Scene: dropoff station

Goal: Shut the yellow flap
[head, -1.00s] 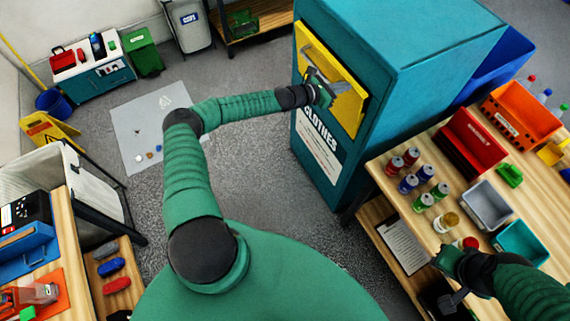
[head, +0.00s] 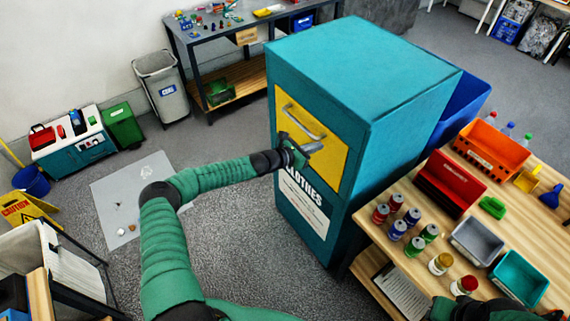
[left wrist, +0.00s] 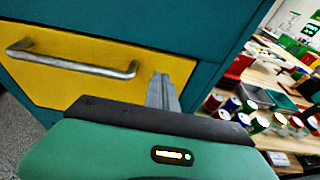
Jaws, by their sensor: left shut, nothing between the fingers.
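The yellow flap (head: 325,166) is on the front of the teal clothes bin (head: 345,85) and lies about flush with the front panel. A grey bar handle (head: 301,124) crosses its upper part. In the left wrist view the flap (left wrist: 75,85) and its handle (left wrist: 75,62) look level with the teal panel. My left gripper (head: 312,148) is shut and empty, in front of the flap below the handle; I cannot tell if it touches. Its fingers also show in the left wrist view (left wrist: 163,92). My right gripper (head: 445,308) is partly cut off at the bottom edge.
A wooden table (head: 420,262) right of the bin holds several cans, a red box (head: 450,183), a grey tray (head: 476,240) and an orange crate (head: 491,147). A blue bin (head: 462,105) stands behind. The floor left of the bin is open.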

